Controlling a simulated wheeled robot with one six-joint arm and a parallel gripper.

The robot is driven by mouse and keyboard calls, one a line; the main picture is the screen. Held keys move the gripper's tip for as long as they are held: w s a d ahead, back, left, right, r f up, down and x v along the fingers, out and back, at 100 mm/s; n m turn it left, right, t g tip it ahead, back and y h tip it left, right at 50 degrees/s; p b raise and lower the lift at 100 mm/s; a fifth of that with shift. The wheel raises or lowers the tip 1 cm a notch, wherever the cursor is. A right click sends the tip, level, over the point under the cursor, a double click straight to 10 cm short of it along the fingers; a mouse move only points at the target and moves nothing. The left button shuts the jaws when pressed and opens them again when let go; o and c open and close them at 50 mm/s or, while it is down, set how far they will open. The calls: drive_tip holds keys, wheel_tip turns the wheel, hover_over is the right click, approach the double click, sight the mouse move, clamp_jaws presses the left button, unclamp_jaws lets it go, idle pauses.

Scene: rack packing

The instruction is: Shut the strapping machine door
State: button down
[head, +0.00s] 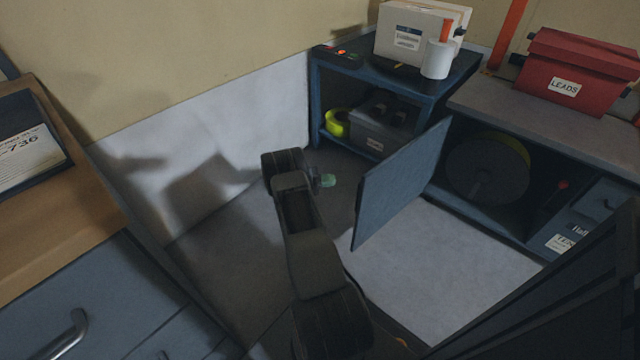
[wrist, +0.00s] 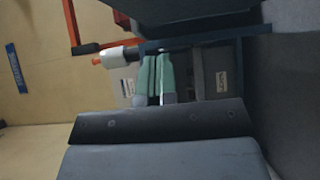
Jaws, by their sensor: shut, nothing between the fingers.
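The strapping machine door (head: 400,185) is a flat blue-grey panel standing open in the head view. In the wrist view, which is turned sideways, a dark panel along the top edge looks like the door (wrist: 190,10). My gripper (head: 330,180) is left of the door's free edge, apart from it. Its green fingers (wrist: 156,58) are together and empty, pointing toward the cabinet's open front.
A cardboard box (head: 420,30) and white cylinder (head: 437,60) stand on top. A counter with a red LEADS box (head: 575,75) is right. Drawers (head: 100,300) stand left. Floor (head: 460,265) is clear.

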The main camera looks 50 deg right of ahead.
drive_tip(key=s+d+b, duration=0.1)
drive_tip(key=s+d, duration=0.2)
drive_tip(key=s, duration=0.3)
drive_tip(key=shift+s+d, duration=0.15)
drive_tip(key=shift+s, duration=0.25)
